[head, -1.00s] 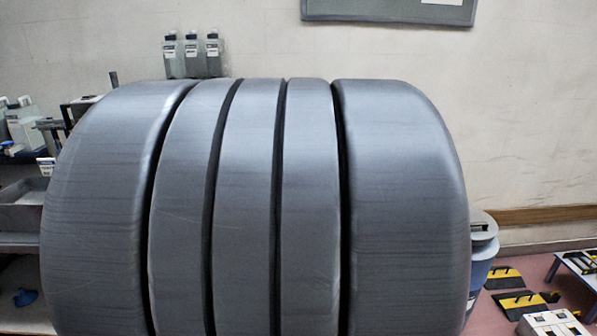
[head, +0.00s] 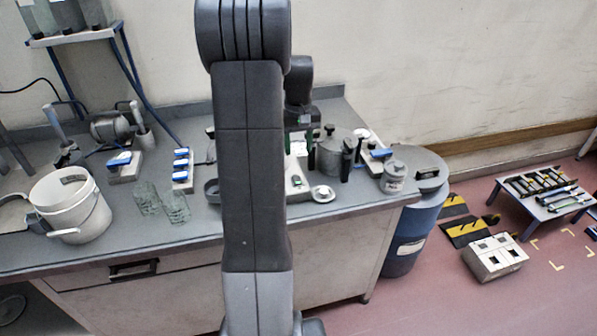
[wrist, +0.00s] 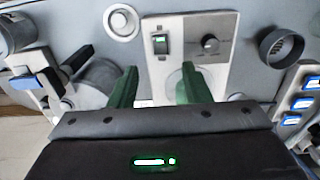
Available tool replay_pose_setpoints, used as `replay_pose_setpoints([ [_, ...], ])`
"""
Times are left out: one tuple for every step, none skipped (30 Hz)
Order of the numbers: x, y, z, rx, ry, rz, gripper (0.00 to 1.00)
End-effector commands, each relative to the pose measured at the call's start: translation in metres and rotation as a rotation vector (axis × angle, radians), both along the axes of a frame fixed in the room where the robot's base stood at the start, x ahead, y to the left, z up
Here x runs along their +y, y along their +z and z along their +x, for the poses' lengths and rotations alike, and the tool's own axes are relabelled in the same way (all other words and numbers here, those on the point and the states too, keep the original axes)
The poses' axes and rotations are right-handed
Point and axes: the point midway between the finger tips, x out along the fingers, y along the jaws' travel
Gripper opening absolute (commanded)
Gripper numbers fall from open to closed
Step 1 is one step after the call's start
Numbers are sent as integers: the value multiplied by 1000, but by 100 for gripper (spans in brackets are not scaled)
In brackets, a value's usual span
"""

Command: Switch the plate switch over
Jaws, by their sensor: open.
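The plate switch (wrist: 160,44) is a small dark-framed rocker with a pale green part at its upper end in the wrist view. It sits on the pale front panel (wrist: 188,22) of a plate unit, left of a round knob (wrist: 210,44). I cannot tell clearly which way it is tipped. My gripper (wrist: 160,69) is open, its two green fingers pointing at the panel, one on each side of the switch's line. Nothing is between them but the unit's surface. In the head view the unit's panel (head: 297,176) shows beside my arm, which hides the rest.
A lidded pot (wrist: 92,84), a white dish (wrist: 121,21) and a dark cup (wrist: 282,44) stand close around the unit. A strip of blue switches (head: 181,168) and a white bucket (head: 70,205) are farther left on the bench (head: 150,230). A blue drum (head: 410,235) stands right.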

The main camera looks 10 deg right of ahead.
Motion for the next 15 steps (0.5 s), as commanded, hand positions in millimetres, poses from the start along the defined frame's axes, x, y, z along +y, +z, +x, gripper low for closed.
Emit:
replay_pose_setpoints([
  [0, -9, -1, 5, 0, 1, 44],
  [0, -15, -1, 5, 0, 1, 44],
  [0, -24, -1, 7, 0, 2, 44],
  [0, -30, -1, 6, 0, 1, 44],
  [1, -37, -1, 6, 0, 2, 44],
  [1, -46, -1, 7, 0, 2, 44],
  [1, -52, -1, 6, 0, 1, 44],
  [1, -59, -1, 7, 0, 2, 44],
  [1, -67, -1, 6, 0, 1, 44],
  [1, -73, -1, 5, 0, 1, 44],
  [1, -79, -1, 6, 0, 1, 44],
  [1, -86, -1, 5, 0, 1, 44],
  [1, -91, -1, 5, 0, 1, 44],
  [1, -96, -1, 4, 0, 1, 44],
  [0, -101, -1, 3, 0, 1, 44],
])
